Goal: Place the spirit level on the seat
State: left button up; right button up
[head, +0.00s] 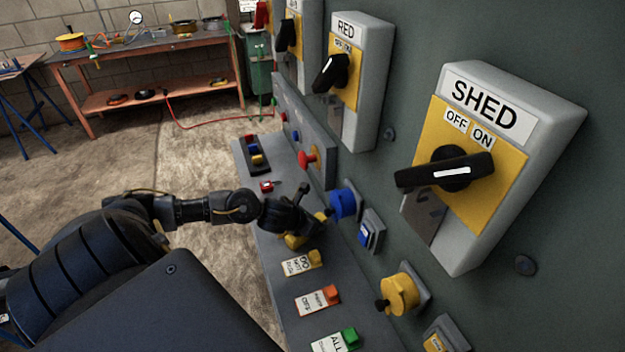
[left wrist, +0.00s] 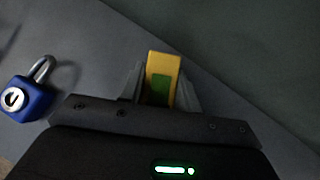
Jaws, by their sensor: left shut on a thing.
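My left gripper (head: 297,222) is over the narrow grey shelf of the panel. In the left wrist view its fingers (left wrist: 160,95) are shut on a small yellow block with a green patch, which looks like the spirit level (left wrist: 163,66). In the head view a bit of yellow shows just below the gripper, and I cannot tell whether it is the level or another item. I cannot make out the seat in either view. My right gripper is not in view.
A blue padlock (left wrist: 30,98) lies left of the gripper in the wrist view. Tags with yellow, orange (head: 317,300) and green tops lie along the shelf. Knobs, including a blue one (head: 343,203) and a yellow one (head: 398,293), stick out from the panel close by on the right.

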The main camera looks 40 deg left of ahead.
pick_arm(q)
jog(key=shift+r, duration=0.35)
notch_tip(320, 180, up, 3)
jog(key=shift+f, duration=0.15)
jog(key=s+d+r+p, duration=0.4)
jog(key=s+r, duration=0.5)
jog(key=s, duration=0.4)
jog(key=shift+s+d+r, duration=0.15)
jog(key=shift+s+r, duration=0.05)
